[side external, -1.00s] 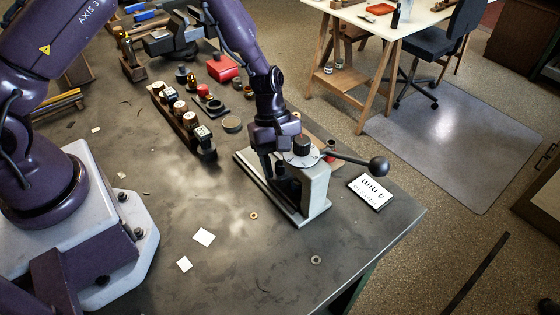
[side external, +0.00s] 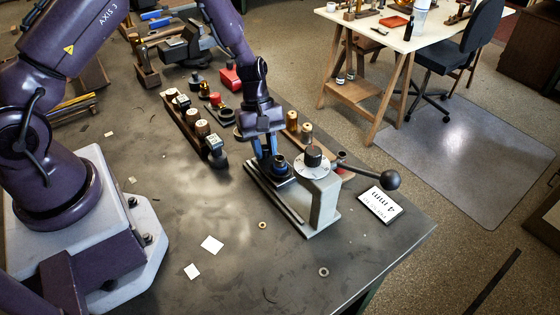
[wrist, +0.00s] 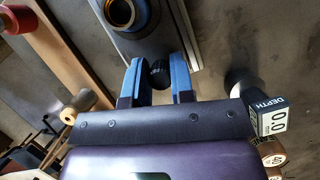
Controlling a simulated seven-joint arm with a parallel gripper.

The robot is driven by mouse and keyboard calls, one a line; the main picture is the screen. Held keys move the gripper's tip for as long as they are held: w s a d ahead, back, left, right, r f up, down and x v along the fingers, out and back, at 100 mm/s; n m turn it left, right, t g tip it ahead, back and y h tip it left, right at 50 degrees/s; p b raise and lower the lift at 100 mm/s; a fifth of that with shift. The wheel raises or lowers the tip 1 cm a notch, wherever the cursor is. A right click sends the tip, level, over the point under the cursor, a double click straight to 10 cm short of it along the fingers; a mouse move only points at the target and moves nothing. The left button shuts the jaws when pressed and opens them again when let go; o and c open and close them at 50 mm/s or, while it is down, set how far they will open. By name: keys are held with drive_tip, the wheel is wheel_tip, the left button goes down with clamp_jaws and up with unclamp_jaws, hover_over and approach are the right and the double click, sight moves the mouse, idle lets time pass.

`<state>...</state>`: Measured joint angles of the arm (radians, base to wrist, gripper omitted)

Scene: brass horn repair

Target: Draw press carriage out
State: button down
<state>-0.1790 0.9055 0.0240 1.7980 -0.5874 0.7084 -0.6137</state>
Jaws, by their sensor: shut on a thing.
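The press (side external: 323,200) is a pale upright column on a long grey base with rails (side external: 277,200), with a round dial and a ball-ended lever on top. Its carriage with a dark round cup (side external: 281,166) sits on the back part of the base, clear of the column. My gripper (side external: 268,153) is behind the cup. In the wrist view, my gripper's blue fingers (wrist: 159,78) are shut on a dark ribbed knob (wrist: 159,68) at the carriage's end. The cup, with a brass-coloured ring inside (wrist: 142,8), is beyond it.
A wooden rack of round pieces (side external: 196,122) stands to the left, with a depth block (side external: 216,146) at its near end. Another wooden rack (side external: 298,131) is behind the press. A "4 mm" card (side external: 381,204) lies right of it. The front table has open room with small scraps and washers.

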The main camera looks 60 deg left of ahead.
drive_tip(key=shift+a, duration=0.55)
drive_tip(key=c, duration=1)
unclamp_jaws()
drive_tip(key=shift+r, duration=0.15)
drive_tip(key=v, duration=1.2)
drive_tip(key=shift+a+r, duration=0.1)
drive_tip(key=shift+r, duration=0.2)
